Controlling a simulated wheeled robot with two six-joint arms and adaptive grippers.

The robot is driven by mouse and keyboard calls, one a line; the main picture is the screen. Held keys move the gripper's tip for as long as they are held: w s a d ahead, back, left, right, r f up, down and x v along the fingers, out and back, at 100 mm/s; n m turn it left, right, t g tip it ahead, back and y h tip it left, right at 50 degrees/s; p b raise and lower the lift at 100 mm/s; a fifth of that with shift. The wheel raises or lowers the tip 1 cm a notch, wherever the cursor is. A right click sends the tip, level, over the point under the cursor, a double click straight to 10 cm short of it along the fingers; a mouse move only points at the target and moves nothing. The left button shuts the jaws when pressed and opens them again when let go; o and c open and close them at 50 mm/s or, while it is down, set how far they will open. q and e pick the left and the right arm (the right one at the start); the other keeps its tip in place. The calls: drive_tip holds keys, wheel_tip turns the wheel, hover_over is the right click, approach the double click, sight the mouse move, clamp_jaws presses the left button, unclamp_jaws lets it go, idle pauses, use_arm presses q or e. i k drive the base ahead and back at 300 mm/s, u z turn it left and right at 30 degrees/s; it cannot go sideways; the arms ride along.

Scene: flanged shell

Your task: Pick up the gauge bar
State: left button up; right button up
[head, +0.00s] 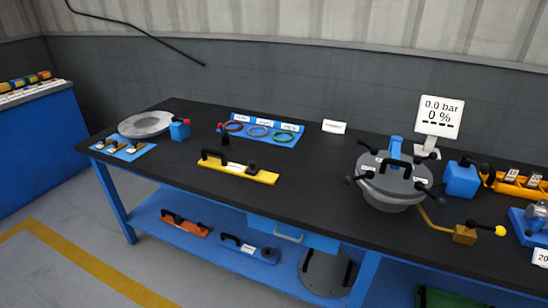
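A yellow bar (238,171) with black handle parts and a small white label lies flat on the black bench top, left of the middle. Two similar bars lie on the blue lower shelf: an orange one (187,223) and a blue one (249,247). The labels are too small to read, so I cannot tell by name which one is the gauge bar; the yellow one is the only such bar on the bench top. Nothing touches the yellow bar from above. Neither of my grippers is in the head view.
A grey flanged vessel (392,182) stands right of the bar, with a 0.0 bar display (438,117) behind it. A blue tray of rings (260,131), a grey disc (146,124) and a blue block (180,130) lie behind. The bench top (300,180) is clear around the bar.

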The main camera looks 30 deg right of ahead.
sight(221, 166)
drive_tip(key=z, duration=1)
drive_tip(key=i, duration=1)
drive_tip(key=z, duration=0.75)
